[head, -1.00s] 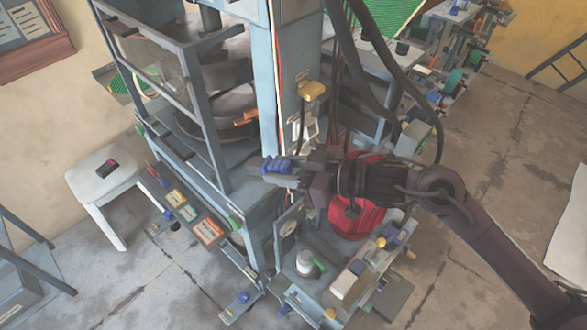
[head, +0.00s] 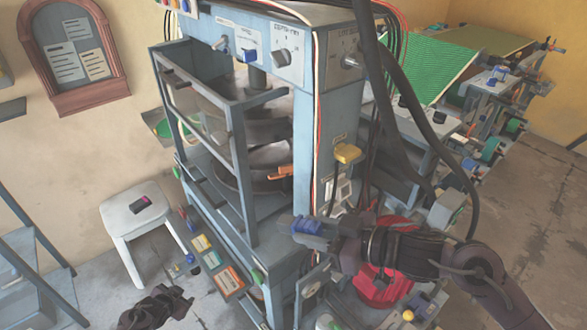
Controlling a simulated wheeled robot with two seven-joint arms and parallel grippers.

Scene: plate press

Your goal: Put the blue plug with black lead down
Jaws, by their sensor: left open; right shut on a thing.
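The blue plug (head: 306,227) is in the fingers of my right gripper (head: 312,231), which is shut on it. It is held in front of the machine's right front post, and I cannot tell whether it touches the post. I cannot make out the plug's black lead. My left gripper (head: 160,303) is low at the bottom left, in front of the floor and apart from the plug. It is open, with its fingers hard to make out.
A white stool (head: 128,222) with a small dark object on it stands left of the machine (head: 250,190). A yellow plug (head: 347,152) with a dark lead sits on the machine's right side. A red round part (head: 383,288) is behind my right arm. Thick black hoses hang at the right.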

